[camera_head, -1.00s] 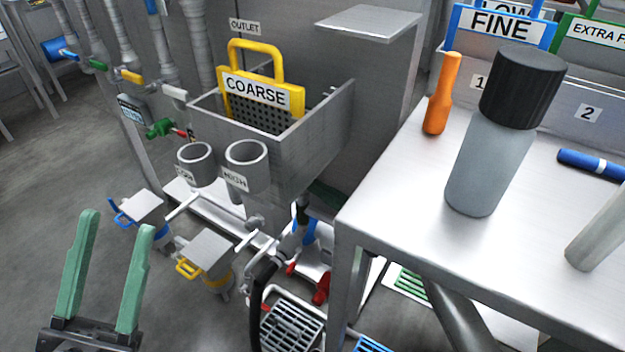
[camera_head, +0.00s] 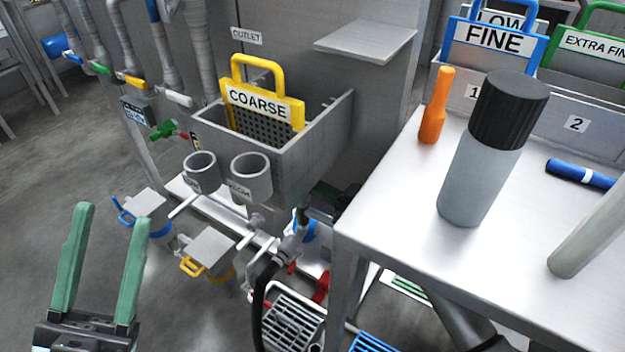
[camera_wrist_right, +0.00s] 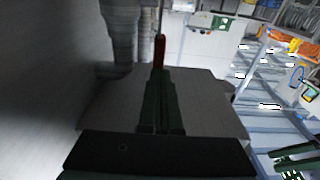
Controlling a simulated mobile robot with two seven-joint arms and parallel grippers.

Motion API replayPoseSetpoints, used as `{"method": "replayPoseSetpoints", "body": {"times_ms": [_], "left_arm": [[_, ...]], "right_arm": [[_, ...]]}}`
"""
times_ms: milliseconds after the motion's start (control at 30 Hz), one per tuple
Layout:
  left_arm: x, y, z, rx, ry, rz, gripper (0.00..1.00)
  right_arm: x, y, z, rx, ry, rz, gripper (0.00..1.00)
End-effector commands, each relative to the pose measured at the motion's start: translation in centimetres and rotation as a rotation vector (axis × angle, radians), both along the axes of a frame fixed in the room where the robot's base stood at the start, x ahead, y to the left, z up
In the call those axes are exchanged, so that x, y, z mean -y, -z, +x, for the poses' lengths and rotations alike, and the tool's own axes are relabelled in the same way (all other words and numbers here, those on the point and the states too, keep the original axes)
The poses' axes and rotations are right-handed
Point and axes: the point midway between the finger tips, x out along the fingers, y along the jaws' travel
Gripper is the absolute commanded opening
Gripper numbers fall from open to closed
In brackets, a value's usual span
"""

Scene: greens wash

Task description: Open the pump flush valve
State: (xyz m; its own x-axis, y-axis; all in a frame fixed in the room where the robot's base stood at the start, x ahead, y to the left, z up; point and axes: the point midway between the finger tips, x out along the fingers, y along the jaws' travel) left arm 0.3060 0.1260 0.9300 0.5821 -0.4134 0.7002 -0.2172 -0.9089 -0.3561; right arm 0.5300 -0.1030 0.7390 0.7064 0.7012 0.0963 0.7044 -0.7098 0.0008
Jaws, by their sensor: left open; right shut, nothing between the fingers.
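No label marks the pump flush valve, so I cannot tell which fitting it is. A red lever (camera_head: 321,287) stands low beside the pump (camera_head: 293,318), under the tank and left of the table. A green valve with a red tip (camera_head: 165,130) sits by the tank's left side. In the right wrist view, my right gripper (camera_wrist_right: 160,78) is shut and empty. A dark red upright bar (camera_wrist_right: 159,50) shows just beyond its fingertips; I cannot tell if they touch. My left gripper (camera_head: 113,212) is open and empty above the floor at lower left.
A grey tank (camera_head: 322,130) holds the yellow-framed COARSE screen (camera_head: 258,105). The table (camera_head: 385,235) at right carries a black-capped bottle (camera_head: 480,180), an orange tool (camera_head: 435,108) and a blue marker (camera_head: 580,174). Blue and yellow clamped boxes stand on the floor. Floor at left is clear.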

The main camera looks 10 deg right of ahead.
Motion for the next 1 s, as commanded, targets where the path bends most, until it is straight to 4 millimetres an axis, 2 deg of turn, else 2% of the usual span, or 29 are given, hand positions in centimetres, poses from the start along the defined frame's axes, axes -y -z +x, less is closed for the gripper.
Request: {"method": "replayPoseSetpoints", "body": {"times_ms": [33,167,600,767,1000], "left_arm": [[-0.1,1.0,0.0,-0.002,0.000,-0.005,0.50],[0.0,1.7,0.2,-0.018,0.005,-0.013,0.50],[0.1,1.6,0.2,-0.019,0.010,-0.018,0.50],[0.1,1.9,0.1,-0.016,0.014,-0.022,0.50],[0.1,2.7,0.2,-0.019,0.025,-0.038,0.50]], "right_arm": [[-0.2,0.3,0.2,0.004,0.000,0.000,0.00],[-0.5,0.0,0.4,0.003,0.000,0.001,0.00],[-0.2,0.0,0.2,0.000,0.001,0.003,0.00],[1.4,0.3,-1.5,0.000,0.001,0.000,0.00],[5.1,0.9,-5.2,0.000,0.001,-0.001,0.00]]}}
